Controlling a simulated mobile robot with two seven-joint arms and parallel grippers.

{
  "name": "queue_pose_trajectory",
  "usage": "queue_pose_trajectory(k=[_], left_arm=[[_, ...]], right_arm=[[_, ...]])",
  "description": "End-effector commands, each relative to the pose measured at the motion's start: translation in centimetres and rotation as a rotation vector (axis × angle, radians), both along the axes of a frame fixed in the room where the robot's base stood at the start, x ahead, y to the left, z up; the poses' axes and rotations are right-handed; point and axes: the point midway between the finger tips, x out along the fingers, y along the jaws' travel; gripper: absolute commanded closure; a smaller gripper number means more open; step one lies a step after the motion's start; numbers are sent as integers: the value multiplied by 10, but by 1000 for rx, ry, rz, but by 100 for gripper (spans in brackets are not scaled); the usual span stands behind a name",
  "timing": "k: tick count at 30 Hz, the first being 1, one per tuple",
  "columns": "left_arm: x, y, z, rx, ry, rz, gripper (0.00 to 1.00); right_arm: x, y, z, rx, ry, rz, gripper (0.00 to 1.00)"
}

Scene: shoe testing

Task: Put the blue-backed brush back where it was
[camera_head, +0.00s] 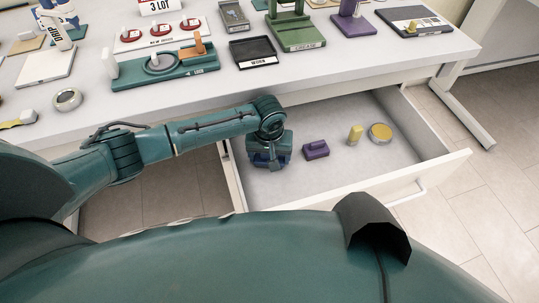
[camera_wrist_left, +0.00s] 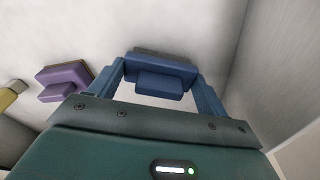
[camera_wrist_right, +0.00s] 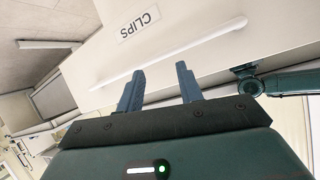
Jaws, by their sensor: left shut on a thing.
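The blue-backed brush (camera_wrist_left: 161,75) lies between the fingers of my left gripper (camera_wrist_left: 165,78) in the left wrist view, with its dark bristle edge on the far side. In the head view my left gripper (camera_head: 268,160) points down into the left part of the open drawer (camera_head: 295,190), and the arm hides most of the brush. I cannot tell whether the brush touches the drawer floor. My right gripper (camera_wrist_right: 160,73) is open and empty, facing a white drawer front.
The drawer wall is close on the other side. The "CLIPS" drawer front (camera_wrist_right: 185,45) has a long handle. The table above is crowded.

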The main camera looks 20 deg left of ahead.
Motion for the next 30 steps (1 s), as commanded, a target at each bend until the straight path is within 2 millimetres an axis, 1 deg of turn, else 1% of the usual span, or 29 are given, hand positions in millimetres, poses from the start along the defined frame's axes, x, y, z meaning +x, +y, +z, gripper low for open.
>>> queue_pose_trajectory(k=[7, 8, 15, 22, 24, 26, 29, 30], left_arm=[[0, 0, -2, 0, 0, 1, 48], [0, 0, -2, 0, 0, 1, 22], [0, 0, -2, 0, 0, 1, 2], [0, 0, -2, 0, 0, 1, 2], [0, 0, 1, 0, -1, 0, 2], [-1, -1, 7, -2, -1, 0, 2], [-2, -1, 23, -3, -3, 1, 2], [-3, -1, 32, -3, -3, 1, 2]], right_arm=[[-1, 0, 0, -1, 2, -1, 64], [-1, 0, -1, -1, 2, -1, 64], [-1, 0, -3, -3, 7, -1, 64], [-2, 0, -4, -4, 9, 0, 64], [-2, 0, -4, -4, 9, 0, 64], [-2, 0, -2, -4, 8, 0, 64], [-2, -1, 2, -10, 8, 1, 64], [-2, -1, 4, -14, 7, 2, 64]])
